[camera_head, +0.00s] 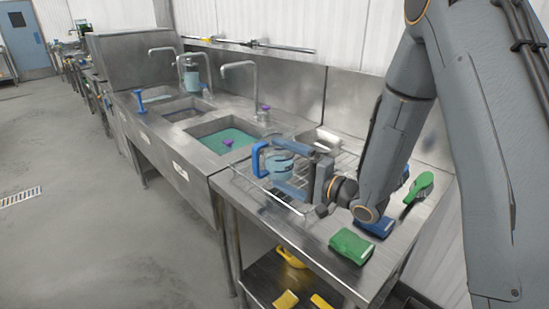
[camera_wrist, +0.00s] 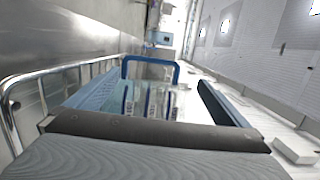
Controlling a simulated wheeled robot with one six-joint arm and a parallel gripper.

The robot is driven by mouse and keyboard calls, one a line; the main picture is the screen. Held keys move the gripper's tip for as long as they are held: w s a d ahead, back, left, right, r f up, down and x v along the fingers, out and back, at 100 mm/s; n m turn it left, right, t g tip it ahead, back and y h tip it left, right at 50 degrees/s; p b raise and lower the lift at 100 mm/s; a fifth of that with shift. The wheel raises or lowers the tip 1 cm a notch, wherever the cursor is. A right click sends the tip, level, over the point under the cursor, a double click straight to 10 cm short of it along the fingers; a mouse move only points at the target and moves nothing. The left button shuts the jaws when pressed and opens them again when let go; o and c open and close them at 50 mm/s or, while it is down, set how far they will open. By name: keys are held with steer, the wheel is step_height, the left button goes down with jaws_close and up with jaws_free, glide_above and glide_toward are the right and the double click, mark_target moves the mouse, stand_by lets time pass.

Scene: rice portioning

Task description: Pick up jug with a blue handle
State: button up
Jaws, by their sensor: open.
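The clear jug (camera_head: 277,163) with a blue handle (camera_head: 257,158) stands on the wire rack, its handle on the side away from my gripper. My gripper (camera_head: 288,168) is open at the jug, one finger on each side of it. In the wrist view, the jug (camera_wrist: 150,103) shows between the two fingers of my gripper (camera_wrist: 155,106), with its blue handle (camera_wrist: 150,60) beyond. The fingers hide part of the jug's sides. I cannot tell whether either finger touches it.
The wire rack (camera_head: 240,175) stands on the steel counter, with a wall behind. A green brush block (camera_head: 351,246), a blue one (camera_head: 376,224) and a green-headed brush (camera_head: 420,186) lie near my arm. Sinks with a green basin (camera_head: 228,140) lie to the left.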

mark_target(263, 175)
steer(key=shift+f, duration=0.95)
steer(key=shift+w+a+r+p, duration=0.1)
steer(key=shift+w+a+p, duration=0.2)
steer(key=shift+a, duration=0.05)
steer(key=shift+p+x, duration=1.05)
steer(key=shift+x, duration=2.25)
steer(key=c, duration=1.4)
